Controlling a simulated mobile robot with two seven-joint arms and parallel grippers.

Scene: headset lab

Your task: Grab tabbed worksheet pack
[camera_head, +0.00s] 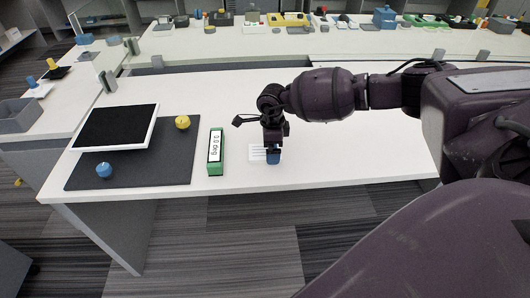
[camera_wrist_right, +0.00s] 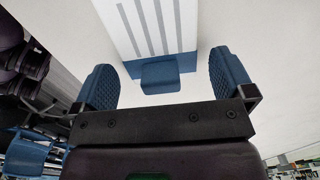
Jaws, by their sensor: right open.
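The worksheet pack, white with grey lines, lies on the white table, and part of it shows left of my right gripper in the head view (camera_head: 256,153). In the right wrist view the pack (camera_wrist_right: 152,28) has a blue edge band and a blue tab (camera_wrist_right: 160,77) that points toward the gripper. My right gripper (camera_wrist_right: 165,84) is open, with one blue finger pad on each side of the tab and visible gaps to both. In the head view my right gripper (camera_head: 273,155) points down over the pack and hides part of it. My left gripper is not in view.
Left of the pack stands a green device (camera_head: 215,151) with a white display. Further left, a dark mat (camera_head: 140,169) holds a black-screened panel (camera_head: 115,127), a yellow knob (camera_head: 182,122) and a blue knob (camera_head: 104,170). The table's front edge is close to the pack.

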